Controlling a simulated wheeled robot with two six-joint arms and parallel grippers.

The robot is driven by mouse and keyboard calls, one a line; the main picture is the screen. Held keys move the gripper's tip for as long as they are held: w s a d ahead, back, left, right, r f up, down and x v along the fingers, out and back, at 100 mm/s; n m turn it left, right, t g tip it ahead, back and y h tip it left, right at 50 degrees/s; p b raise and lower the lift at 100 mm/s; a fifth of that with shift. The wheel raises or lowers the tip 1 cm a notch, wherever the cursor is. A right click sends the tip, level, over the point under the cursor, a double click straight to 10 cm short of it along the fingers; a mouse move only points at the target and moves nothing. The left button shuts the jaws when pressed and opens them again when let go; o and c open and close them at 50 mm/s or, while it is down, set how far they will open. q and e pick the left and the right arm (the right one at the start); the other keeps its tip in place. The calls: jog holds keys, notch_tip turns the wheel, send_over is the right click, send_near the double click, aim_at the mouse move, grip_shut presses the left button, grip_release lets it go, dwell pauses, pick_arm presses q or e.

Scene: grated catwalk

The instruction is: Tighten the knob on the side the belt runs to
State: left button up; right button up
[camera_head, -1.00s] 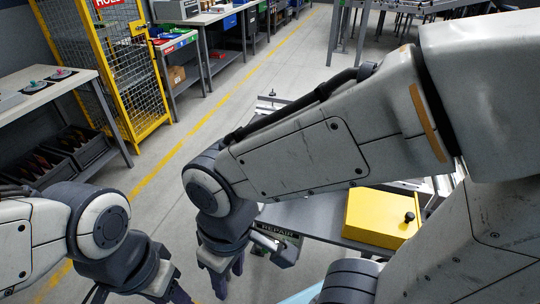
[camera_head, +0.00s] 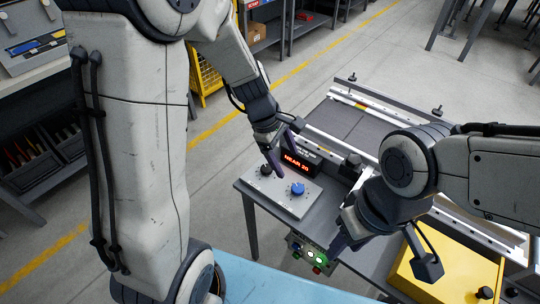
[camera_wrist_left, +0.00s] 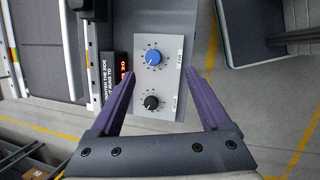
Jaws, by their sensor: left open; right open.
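A light panel (camera_head: 285,198) on the table holds a blue knob (camera_head: 297,188) and a black knob (camera_head: 266,170). My right gripper (camera_head: 345,232) looks open, near the table's front edge.
A box with lit green and red buttons (camera_head: 310,256) hangs at the table's front edge. A yellow box (camera_head: 440,268) with a black knob lies at right. A pale blue surface (camera_head: 260,283) is in front. Grey floor surrounds the table.

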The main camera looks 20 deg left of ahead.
aim_at(266, 168)
pick_arm(q)
jog(key=w+a+f+n+t, duration=0.1)
jog(key=w+a+f+n, duration=0.2)
jog(key=a+n, duration=0.25)
jog(key=w+a+f+n+t, duration=0.1)
jog(key=w+a+f+n, duration=0.25)
jog(key=a+n, duration=0.2)
jog(key=b+x, duration=0.1)
jog(key=x, duration=0.2)
jog(key=b+x, duration=0.1)
jog(key=x, duration=0.2)
jog(key=s+a+b+x, duration=0.1)
jog(key=x, duration=0.3)
jog(key=shift+f, duration=0.25)
jog(key=shift+w, duration=0.1)
grip_shut()
